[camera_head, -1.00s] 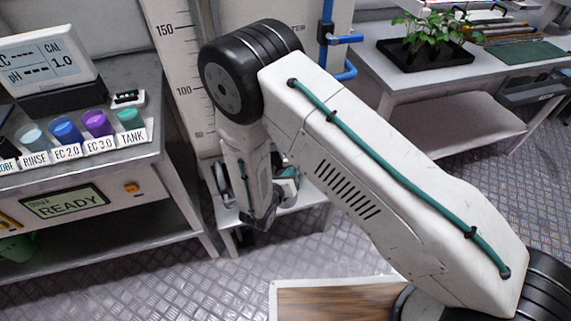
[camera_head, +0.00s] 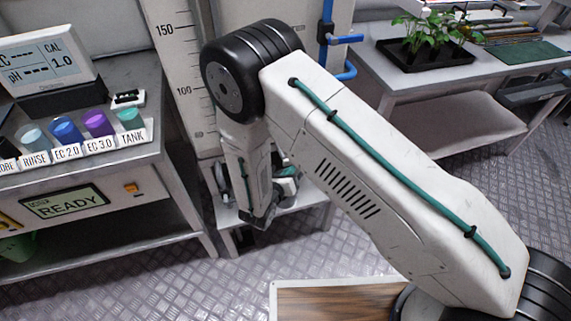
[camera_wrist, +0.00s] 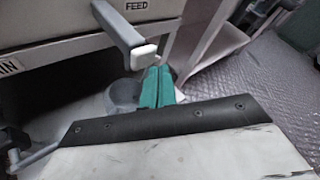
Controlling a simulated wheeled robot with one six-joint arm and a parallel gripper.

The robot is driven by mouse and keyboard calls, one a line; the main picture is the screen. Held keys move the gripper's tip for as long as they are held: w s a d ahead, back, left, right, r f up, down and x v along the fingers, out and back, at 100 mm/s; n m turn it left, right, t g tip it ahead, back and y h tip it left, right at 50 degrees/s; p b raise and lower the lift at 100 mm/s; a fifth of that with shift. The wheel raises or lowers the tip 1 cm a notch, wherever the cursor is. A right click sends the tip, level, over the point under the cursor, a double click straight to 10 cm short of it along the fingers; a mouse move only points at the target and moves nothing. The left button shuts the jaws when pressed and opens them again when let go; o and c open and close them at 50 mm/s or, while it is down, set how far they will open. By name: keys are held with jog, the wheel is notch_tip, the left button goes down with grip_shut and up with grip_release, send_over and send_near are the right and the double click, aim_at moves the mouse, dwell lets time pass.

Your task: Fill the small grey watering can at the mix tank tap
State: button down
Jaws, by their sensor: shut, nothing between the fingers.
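The mix tank (camera_head: 186,75) is the white body with a level scale in the head view, partly behind my arm. In the wrist view, a grey bar with a white end (camera_wrist: 120,32) juts out below a FEED label; it looks like the tap's handle. My gripper (camera_wrist: 158,84) has its teal fingers together and empty, just below the white end; I cannot tell whether they touch it. A grey rounded shape (camera_wrist: 121,91) left of the fingers may be the watering can, mostly hidden. In the head view my forearm covers most of this area.
A bench with sample cups (camera_head: 98,123) stands left of the tank. A plant table (camera_head: 440,125) stands at right.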

jog(key=shift+w+a, duration=0.1)
jog(key=shift+w, duration=0.2)
jog(key=shift+w+a, duration=0.15)
jog(key=shift+w, duration=0.35)
dwell(1.9)
jog(key=shift+s, duration=0.1)
dwell(3.7)
jog(key=shift+s+d, duration=0.3)
jog(key=shift+s, duration=0.5)
jog(key=shift+s, duration=0.1)
jog(key=shift+s+d, duration=0.25)
jog(key=shift+s, duration=0.55)
jog(key=shift+s+d, duration=0.2)
jog(key=shift+s, duration=0.55)
jog(key=shift+s+d, duration=0.25)
jog(key=shift+s, duration=0.55)
